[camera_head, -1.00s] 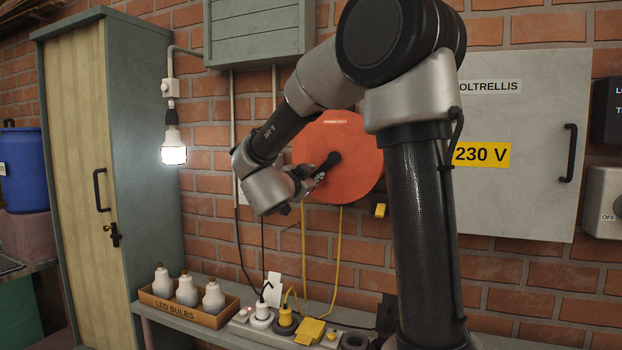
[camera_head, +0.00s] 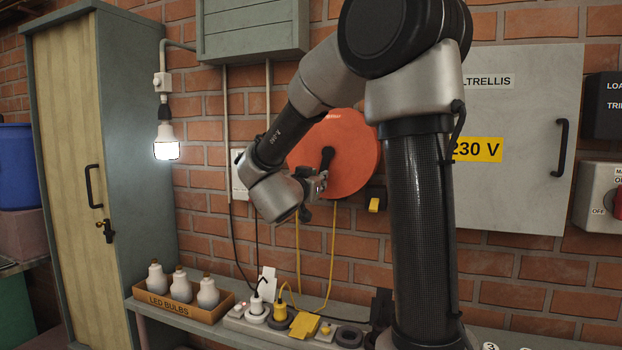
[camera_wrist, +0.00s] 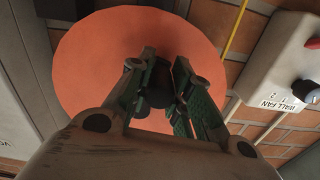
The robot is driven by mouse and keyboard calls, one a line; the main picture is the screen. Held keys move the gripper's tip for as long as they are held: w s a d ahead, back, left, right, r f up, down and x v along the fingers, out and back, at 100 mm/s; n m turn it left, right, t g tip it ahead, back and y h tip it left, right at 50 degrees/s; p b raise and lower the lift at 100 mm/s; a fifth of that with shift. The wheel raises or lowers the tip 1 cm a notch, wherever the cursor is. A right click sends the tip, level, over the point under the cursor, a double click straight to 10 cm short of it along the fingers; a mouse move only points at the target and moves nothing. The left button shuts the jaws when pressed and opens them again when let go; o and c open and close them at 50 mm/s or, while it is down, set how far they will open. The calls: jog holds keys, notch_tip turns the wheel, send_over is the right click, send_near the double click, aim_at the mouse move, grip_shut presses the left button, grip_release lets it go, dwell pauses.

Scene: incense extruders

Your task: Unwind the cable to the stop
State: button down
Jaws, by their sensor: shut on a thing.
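The cable reel (camera_head: 352,150) is a round orange disc on the brick wall, partly hidden behind my arm. A black crank handle (camera_head: 327,158) sticks out from its face. My gripper (camera_head: 318,183) is at the handle, and its jaws are closed around it. In the wrist view my gripper (camera_wrist: 164,92) has its green-lined fingers on both sides of the dark handle (camera_wrist: 157,92), with the orange disc (camera_wrist: 90,60) behind. A yellow cable (camera_head: 333,250) hangs below the reel to the bench. A small black-and-yellow fitting (camera_head: 374,204) is on the wall at the reel's lower right.
Below, the bench holds a power strip with plugs (camera_head: 257,308) and a box of LED bulbs (camera_head: 181,306). A lit bulb (camera_head: 166,145) hangs at left beside a tall cabinet (camera_head: 64,150). A grey 230 V cabinet (camera_head: 520,130) is at right. A wall fan switch box (camera_wrist: 275,75) shows in the wrist view.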

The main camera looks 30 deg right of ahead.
jog(key=shift+s+d+f+n, duration=0.1)
jog(key=shift+s+d+n, duration=0.25)
jog(key=shift+n, duration=0.45)
jog(key=shift+s+d+f+n, duration=0.1)
jog(key=shift+s+d+n, duration=0.15)
jog(key=shift+s+n, duration=0.4)
jog(key=shift+w+n, duration=0.2)
jog(key=shift+n, duration=0.05)
jog(key=c, duration=1.3)
grip_release()
jog(key=shift+o, duration=0.2)
jog(key=v, duration=1.2)
